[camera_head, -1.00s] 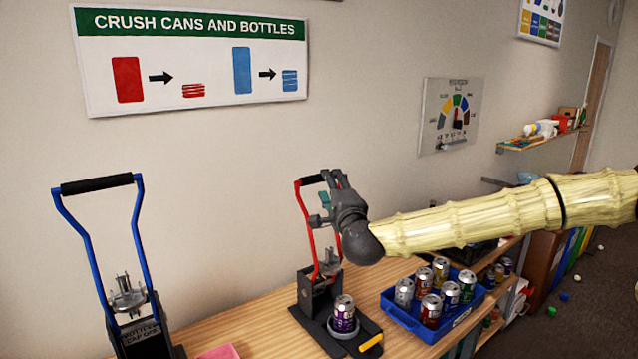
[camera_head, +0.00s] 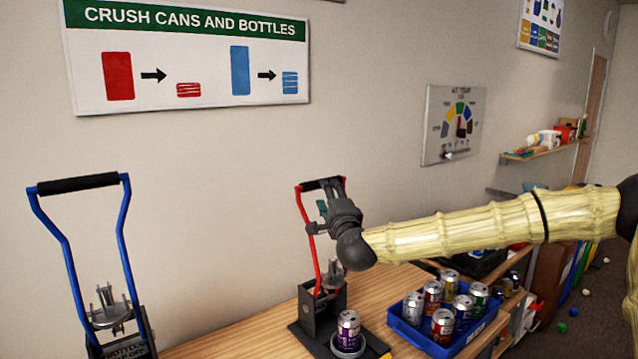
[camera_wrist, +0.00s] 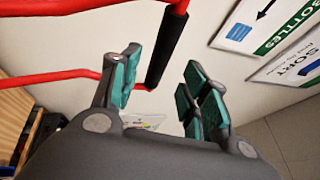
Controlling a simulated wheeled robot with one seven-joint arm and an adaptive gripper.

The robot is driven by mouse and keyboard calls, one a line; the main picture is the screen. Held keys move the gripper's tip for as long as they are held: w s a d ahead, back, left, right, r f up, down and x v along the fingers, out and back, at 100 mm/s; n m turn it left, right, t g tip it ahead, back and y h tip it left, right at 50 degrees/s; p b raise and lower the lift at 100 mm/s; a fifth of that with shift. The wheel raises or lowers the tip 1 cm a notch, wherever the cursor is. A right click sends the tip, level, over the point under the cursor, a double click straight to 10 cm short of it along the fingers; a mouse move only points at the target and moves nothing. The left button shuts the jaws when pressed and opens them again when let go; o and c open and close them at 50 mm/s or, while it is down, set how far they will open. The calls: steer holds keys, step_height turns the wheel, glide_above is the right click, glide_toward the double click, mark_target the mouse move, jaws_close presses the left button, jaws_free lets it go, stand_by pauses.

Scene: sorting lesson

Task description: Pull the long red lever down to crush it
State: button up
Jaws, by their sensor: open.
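The red lever (camera_head: 306,240) stands upright on the dark can crusher (camera_head: 322,310), with a black grip (camera_head: 318,184) across its top. A purple can (camera_head: 348,327) stands upright in the crusher's round seat. My gripper (camera_head: 322,205) is just in front of the lever's upper part, slightly below the grip, and hides part of the right arm. In the wrist view my gripper (camera_wrist: 160,72) has its teal-padded fingers apart with nothing held. The black grip (camera_wrist: 167,45) shows in the gap between the fingers; whether it touches them I cannot tell.
A second crusher with a blue lever (camera_head: 75,230) stands at the left. A blue crate (camera_head: 405,335) of several cans stands right of the red crusher, below my arm. The wooden table (camera_head: 245,338) is bare between the crushers. The wall is close behind.

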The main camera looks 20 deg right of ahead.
steer(key=w, duration=0.2)
steer(key=w+p, duration=0.1)
steer(key=w, duration=0.1)
steer(key=w+r+p, duration=0.1)
steer(key=w, duration=0.1)
steer(key=shift+w+r, duration=0.1)
steer(key=shift+w, duration=0.25)
jaws_close()
steer(key=shift+s+b, duration=0.2)
steer(key=shift+b, duration=0.2)
